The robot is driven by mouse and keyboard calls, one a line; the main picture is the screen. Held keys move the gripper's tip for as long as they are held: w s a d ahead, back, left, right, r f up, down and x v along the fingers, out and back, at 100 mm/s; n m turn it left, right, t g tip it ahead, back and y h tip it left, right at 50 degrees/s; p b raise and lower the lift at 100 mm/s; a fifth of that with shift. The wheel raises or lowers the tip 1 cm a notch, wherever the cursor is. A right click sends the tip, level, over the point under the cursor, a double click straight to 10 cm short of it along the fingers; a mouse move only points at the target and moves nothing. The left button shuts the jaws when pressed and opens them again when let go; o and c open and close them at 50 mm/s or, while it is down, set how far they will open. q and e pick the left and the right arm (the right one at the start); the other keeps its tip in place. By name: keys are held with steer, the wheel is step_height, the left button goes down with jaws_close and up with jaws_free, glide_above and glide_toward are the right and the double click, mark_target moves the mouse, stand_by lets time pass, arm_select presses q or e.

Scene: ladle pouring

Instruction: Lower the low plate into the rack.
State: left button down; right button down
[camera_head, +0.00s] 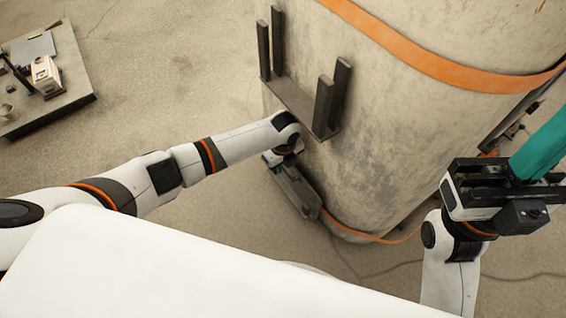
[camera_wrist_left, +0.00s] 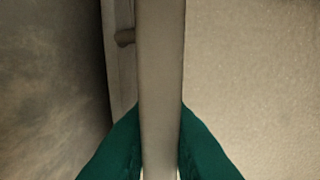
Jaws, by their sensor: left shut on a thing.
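The rack (camera_head: 300,105) is a dark bracket with upright posts on the side of a large grey column. My left gripper (camera_head: 296,190) is low beside the column, below the rack. In the left wrist view, its green fingers (camera_wrist_left: 160,145) are shut on a long grey plate (camera_wrist_left: 160,60), seen edge-on. I cannot make out the plate clearly in the head view. The rack is not clearly recognisable in the wrist view. My right gripper (camera_head: 535,150) is at the right edge, with its green finger part cut off by the frame.
The big column (camera_head: 400,130) with orange straps (camera_head: 430,62) fills the upper right. A low table (camera_head: 60,100) with a white box (camera_head: 45,74) and small items stands at upper left. The floor (camera_head: 180,70) between table and column is clear.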

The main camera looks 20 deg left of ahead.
arm_select(q)
steer(key=c, duration=1.4)
jaws_free()
steer(key=shift+o, duration=0.4)
